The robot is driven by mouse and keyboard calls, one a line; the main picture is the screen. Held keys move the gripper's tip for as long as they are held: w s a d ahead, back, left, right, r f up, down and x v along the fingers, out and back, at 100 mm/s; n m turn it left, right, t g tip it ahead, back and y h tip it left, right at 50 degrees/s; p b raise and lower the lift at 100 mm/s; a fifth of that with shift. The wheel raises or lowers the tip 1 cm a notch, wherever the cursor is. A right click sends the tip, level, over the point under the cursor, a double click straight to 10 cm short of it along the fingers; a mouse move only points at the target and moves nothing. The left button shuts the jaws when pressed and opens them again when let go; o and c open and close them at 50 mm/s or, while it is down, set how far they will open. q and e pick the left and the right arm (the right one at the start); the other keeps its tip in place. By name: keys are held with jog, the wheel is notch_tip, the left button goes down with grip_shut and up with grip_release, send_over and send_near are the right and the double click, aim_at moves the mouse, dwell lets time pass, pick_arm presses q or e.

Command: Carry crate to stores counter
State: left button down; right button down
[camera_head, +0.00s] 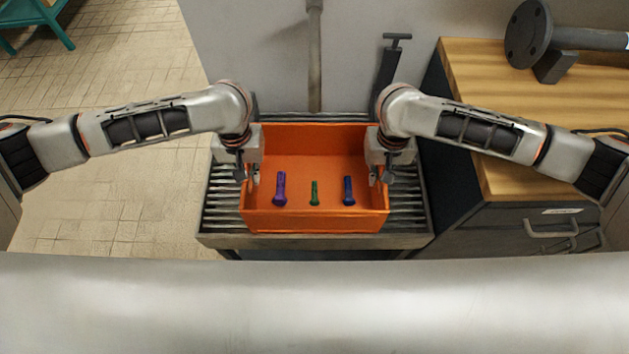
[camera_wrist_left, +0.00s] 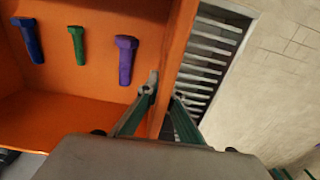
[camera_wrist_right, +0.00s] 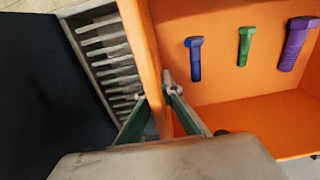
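An orange open crate (camera_head: 315,221) is over a grey roller stand (camera_head: 222,208) straight ahead, upright and level. I cannot tell whether it rests on the rollers. Inside lie a purple bolt (camera_head: 279,188), a green bolt (camera_head: 314,192) and a blue bolt (camera_head: 348,190). My left gripper (camera_wrist_left: 165,92) straddles the crate's left wall, one finger inside and one outside, closed on it. My right gripper (camera_wrist_right: 154,92) grips the right wall the same way. A wooden-topped counter (camera_head: 480,85) with dark drawers stands at the right; I cannot tell whether it is the stores counter.
A dark flanged pipe piece (camera_head: 528,35) lies on the wooden top at the back. A grey wall with a vertical pipe (camera_head: 314,60) is behind the stand. Tiled floor (camera_head: 110,200) is open at the left, with a teal frame (camera_head: 35,25) at the far left.

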pick_arm(q)
jog(key=shift+w+r, duration=0.1)
jog(key=shift+r, duration=0.05)
pick_arm(e)
jog(key=shift+w+r, duration=0.1)
jog(key=shift+r, duration=0.05)
